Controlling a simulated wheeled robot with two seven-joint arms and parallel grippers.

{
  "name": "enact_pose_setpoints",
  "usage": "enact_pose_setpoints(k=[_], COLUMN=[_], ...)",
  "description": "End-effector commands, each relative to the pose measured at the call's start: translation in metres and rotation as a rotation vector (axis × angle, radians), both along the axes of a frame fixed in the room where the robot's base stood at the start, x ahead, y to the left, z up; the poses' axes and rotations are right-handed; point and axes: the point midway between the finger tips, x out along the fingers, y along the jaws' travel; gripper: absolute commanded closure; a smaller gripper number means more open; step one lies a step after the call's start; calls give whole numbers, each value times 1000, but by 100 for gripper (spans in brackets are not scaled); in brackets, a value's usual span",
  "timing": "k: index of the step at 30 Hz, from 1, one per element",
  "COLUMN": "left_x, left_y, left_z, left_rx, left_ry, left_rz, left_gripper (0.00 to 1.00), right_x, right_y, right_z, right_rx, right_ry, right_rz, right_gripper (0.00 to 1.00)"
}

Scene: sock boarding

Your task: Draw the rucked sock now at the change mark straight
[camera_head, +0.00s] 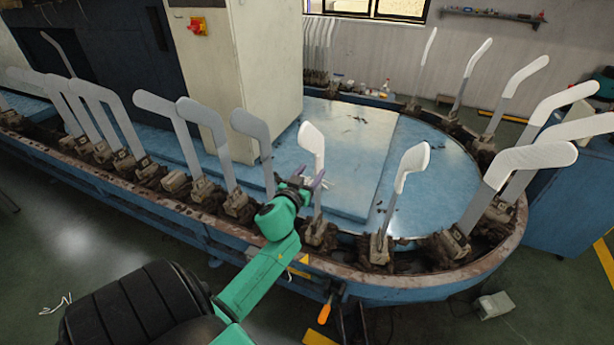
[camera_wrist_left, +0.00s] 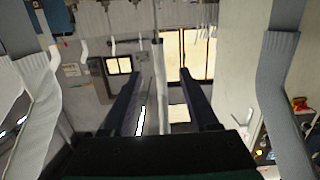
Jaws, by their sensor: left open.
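A white sock (camera_head: 312,142) sits bunched on the upper part of an upright form in front of my left gripper, close to the yellow plate (camera_head: 299,262) on the rail. My left gripper (camera_head: 306,181) is open, just below this sock by the form's leg. I cannot tell whether its fingers straddle the leg. In the left wrist view the open fingers (camera_wrist_left: 158,88) show with a thin pale upright strip between them. A second white sock (camera_head: 412,164), short and creased, is on the form to the right. My right gripper is not in view.
Grey-socked forms (camera_head: 252,130) stand close on the left, and several long-socked forms (camera_head: 535,158) curve round on the right. The wrist view shows a grey sock (camera_wrist_left: 285,105) beside the gripper. A blue table (camera_head: 350,185) lies behind; an orange handle (camera_head: 324,313) is below the rail.

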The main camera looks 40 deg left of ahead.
Motion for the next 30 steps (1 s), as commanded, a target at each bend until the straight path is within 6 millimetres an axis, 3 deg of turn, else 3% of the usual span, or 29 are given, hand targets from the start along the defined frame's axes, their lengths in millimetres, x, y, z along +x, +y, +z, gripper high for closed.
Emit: enact_pose_setpoints(k=[12,25,30], left_x=[47,57,57], left_y=[16,20,20], left_z=[-8,-8,-8], left_rx=[1,0,0], left_ry=[0,2,2], left_rz=[-1,0,0], left_gripper=[40,40,100], right_x=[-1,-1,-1], right_y=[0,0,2], right_z=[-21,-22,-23], right_rx=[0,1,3], right_ry=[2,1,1], right_rz=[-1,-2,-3], right_gripper=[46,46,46])
